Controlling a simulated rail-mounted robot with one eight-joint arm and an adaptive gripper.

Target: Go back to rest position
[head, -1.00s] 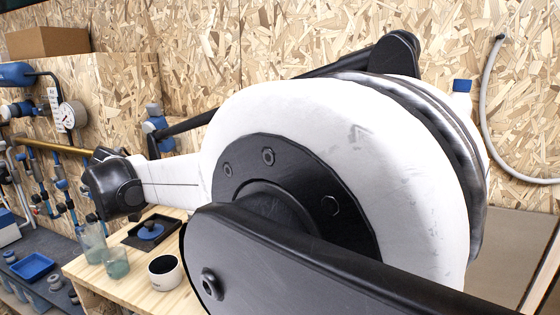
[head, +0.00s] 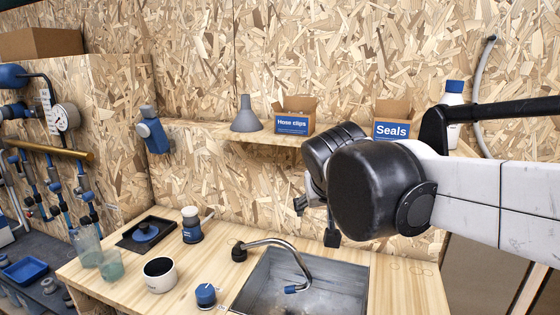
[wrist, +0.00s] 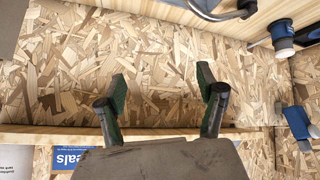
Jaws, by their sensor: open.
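My gripper (head: 316,222) hangs in front of the wall, above the back of the sink and below the shelf. Its black wrist housing hides part of it in the head view. In the wrist view my gripper (wrist: 162,84) has its two green-padded fingers spread wide, with only the chipboard wall between them. It is open and empty. My white and black arm comes in from the right.
A steel sink (head: 310,285) with a curved tap (head: 285,250) is set in the wooden counter. A shelf (head: 225,131) holds a grey funnel (head: 246,116), a hose clips box (head: 294,118) and a seals box (head: 392,125). A white mug (head: 161,275) stands at the counter's front.

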